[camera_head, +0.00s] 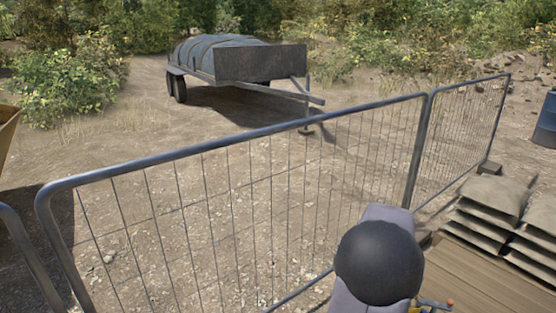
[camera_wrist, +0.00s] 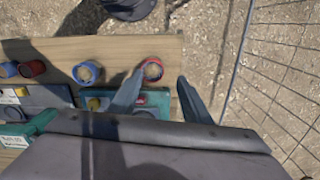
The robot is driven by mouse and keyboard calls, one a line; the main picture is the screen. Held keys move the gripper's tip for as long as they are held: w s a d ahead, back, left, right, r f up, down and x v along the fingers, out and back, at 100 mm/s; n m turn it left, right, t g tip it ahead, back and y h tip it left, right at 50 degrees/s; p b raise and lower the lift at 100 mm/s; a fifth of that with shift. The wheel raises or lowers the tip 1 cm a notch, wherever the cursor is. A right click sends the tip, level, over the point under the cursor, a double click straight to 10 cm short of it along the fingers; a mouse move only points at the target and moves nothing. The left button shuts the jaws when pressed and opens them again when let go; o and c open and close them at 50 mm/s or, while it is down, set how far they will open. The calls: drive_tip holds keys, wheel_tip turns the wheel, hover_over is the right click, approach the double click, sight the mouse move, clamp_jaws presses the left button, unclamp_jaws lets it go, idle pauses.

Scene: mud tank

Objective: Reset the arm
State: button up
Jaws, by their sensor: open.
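In the wrist view my gripper (camera_wrist: 160,77) is open, with its two dark fingers apart over the edge of a wooden board (camera_wrist: 130,50). A small round container with a red rim (camera_wrist: 152,69) shows between the fingertips. I see no contact with it, and nothing is held. In the head view only part of my arm shows at the bottom, in front of the fence; my gripper is hidden there.
Blue-rimmed (camera_wrist: 86,73) and red-rimmed (camera_wrist: 32,68) containers stand left on the board, beside teal cases (camera_wrist: 45,120). A wire mesh fence (camera_head: 240,134) runs close by. Stacked sandbags (camera_head: 495,195) lie right; a loaded trailer (camera_head: 260,63) stands beyond the fence.

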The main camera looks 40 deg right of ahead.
drive_tip(key=w+a+n, duration=0.4)
drive_tip(key=a+n, duration=0.1)
drive_tip(key=a, duration=0.4)
drive_tip(key=w+a+n, duration=0.4)
drive_tip(key=w+a, duration=0.1)
drive_tip(key=a, duration=0.4)
drive_tip(key=s+a+f+n, duration=0.1)
drive_tip(key=s+a+n, duration=0.1)
drive_tip(key=a+n, duration=0.3)
drive_tip(key=s+a+f+n, duration=0.1)
drive_tip(key=s+a+n, duration=0.2)
drive_tip(key=a, duration=1)
drive_tip(key=n, duration=0.2)
drive_tip(key=shift+s+f+n, duration=0.15)
drive_tip(key=shift+f+n, duration=0.1)
drive_tip(key=shift+n, duration=0.05)
drive_tip(key=shift+f, duration=0.1)
wheel_tip(320, 180, down, 12)
drive_tip(key=b, duration=1.1)
drive_tip(key=shift+r+b, duration=0.25)
drive_tip(key=shift+b, duration=0.05)
